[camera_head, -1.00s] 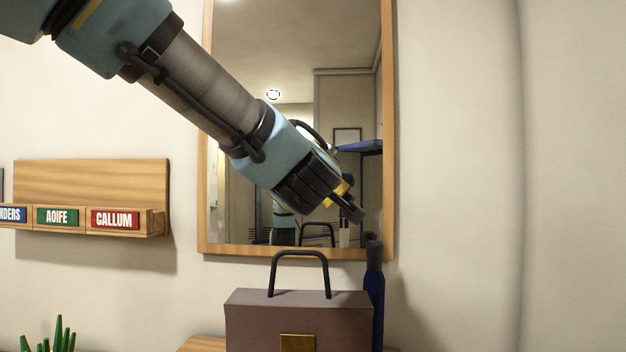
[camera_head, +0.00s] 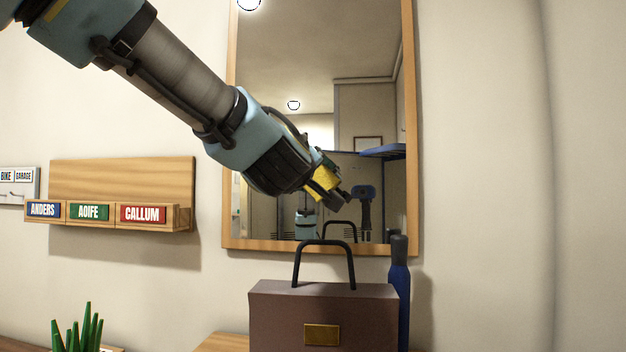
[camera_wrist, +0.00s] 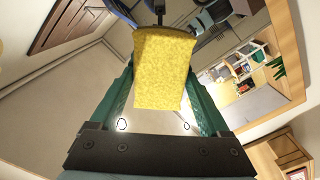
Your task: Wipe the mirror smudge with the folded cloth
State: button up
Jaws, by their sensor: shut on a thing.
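The wood-framed mirror (camera_head: 285,60) hangs on the wall; it fills much of the wrist view as a tilted reflecting surface (camera_wrist: 70,85). My gripper (camera_head: 332,190) is in front of its lower middle part. It is shut on the yellow folded cloth (camera_head: 323,181). In the wrist view the cloth (camera_wrist: 163,70) sits between the two green fingers and hides part of the glass. I cannot tell whether the cloth touches the mirror. I cannot make out a smudge; the arm and cloth cover part of the glass.
A brown briefcase (camera_head: 285,310) with an upright black handle (camera_head: 324,241) stands below the mirror. A dark blue bottle-like object (camera_head: 399,290) stands at its right. A wooden name rack (camera_head: 120,180) is on the wall at left. A green plant (camera_head: 78,330) is at lower left.

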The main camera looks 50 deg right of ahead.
jog(key=w+a+b, duration=0.3)
jog(key=w+b, duration=0.3)
jog(key=shift+a, duration=0.4)
dwell(0.3)
jog(key=shift+w, duration=0.1)
jog(key=shift+a, duration=0.1)
jog(key=shift+b+v, duration=0.55)
jog(key=shift+v, duration=2.3)
jog(key=shift+v, duration=1.5)
